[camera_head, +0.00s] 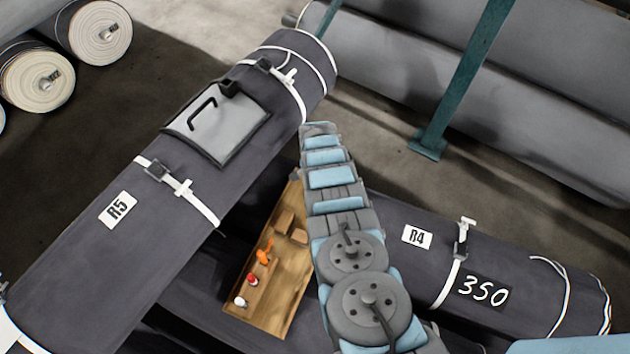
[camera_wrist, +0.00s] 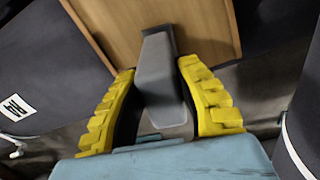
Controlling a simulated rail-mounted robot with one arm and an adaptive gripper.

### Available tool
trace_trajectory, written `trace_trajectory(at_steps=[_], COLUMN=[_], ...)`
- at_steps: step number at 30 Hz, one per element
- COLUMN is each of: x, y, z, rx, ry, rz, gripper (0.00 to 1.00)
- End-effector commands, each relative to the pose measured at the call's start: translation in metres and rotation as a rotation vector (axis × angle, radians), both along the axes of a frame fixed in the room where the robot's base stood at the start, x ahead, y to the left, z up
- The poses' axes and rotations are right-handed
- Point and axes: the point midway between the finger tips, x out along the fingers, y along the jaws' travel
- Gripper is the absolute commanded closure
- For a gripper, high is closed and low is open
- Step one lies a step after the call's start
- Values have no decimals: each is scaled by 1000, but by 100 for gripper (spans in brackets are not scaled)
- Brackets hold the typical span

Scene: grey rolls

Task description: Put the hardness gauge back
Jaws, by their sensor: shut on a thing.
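My gripper (camera_wrist: 158,68) has yellow ribbed fingers and is shut on a grey, wedge-shaped body, which I take to be the hardness gauge (camera_wrist: 163,90). The gauge sits between the two fingers and points away from the wrist, its dark far end in front of a wooden surface (camera_wrist: 120,32). I cannot tell whether it touches the wood. In the head view my arm hides the gripper and gauge. The wooden tray (camera_head: 262,308) there lies left of my arm and holds an orange item (camera_head: 265,252), a red item (camera_head: 252,279), a white-topped item (camera_head: 240,302) and small wooden blocks (camera_head: 284,222).
A large dark roll marked R5 (camera_head: 75,262) lies left of the tray, with a grey handled plate (camera_head: 222,122) on top. Roll R4 (camera_head: 390,212) lies to the right. A green post (camera_head: 465,85) stands at the back right. Bare floor (camera_head: 165,60) shows at the upper left.

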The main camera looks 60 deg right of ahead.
Motion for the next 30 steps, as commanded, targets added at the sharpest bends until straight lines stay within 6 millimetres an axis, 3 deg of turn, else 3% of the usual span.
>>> trace_trajectory(at_steps=[8, 9, 10, 22, 30], x=[0, 0, 0, 0, -1], y=[0, 0, 0, 0, 1], z=[-4, -2, -2, 1, 31], rx=[0, 0, 0, 1, 1], ry=[0, -1, 0, 1, 2], rz=[0, 0, 0, 0, 0], gripper=[99, 55, 47, 46, 46])
